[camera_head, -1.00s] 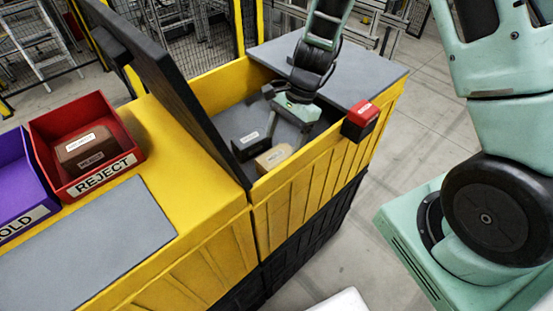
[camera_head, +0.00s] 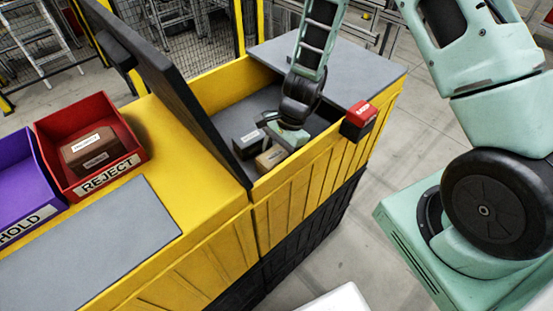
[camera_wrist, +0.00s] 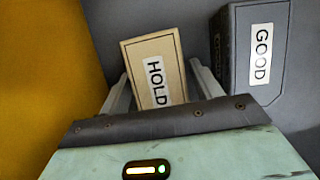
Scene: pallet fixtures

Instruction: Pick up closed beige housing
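The beige housing (camera_head: 271,158) sits on the grey floor of the yellow bin, near its front wall. In the wrist view the beige housing (camera_wrist: 157,66) carries a white HOLD label and lies between the two fingers of my gripper (camera_wrist: 160,84). The fingers are spread, one at each side of the housing, with its near end hidden by my gripper body. In the head view my gripper (camera_head: 275,138) is low inside the bin, over the housing, and its fingertips are mostly hidden.
A dark grey housing (camera_wrist: 258,50) labelled GOOD stands close to the right finger; it also shows in the head view (camera_head: 248,141). The yellow bin wall (camera_wrist: 35,80) is at the left. A raised dark lid (camera_head: 165,85) and a red box (camera_head: 359,118) flank the opening.

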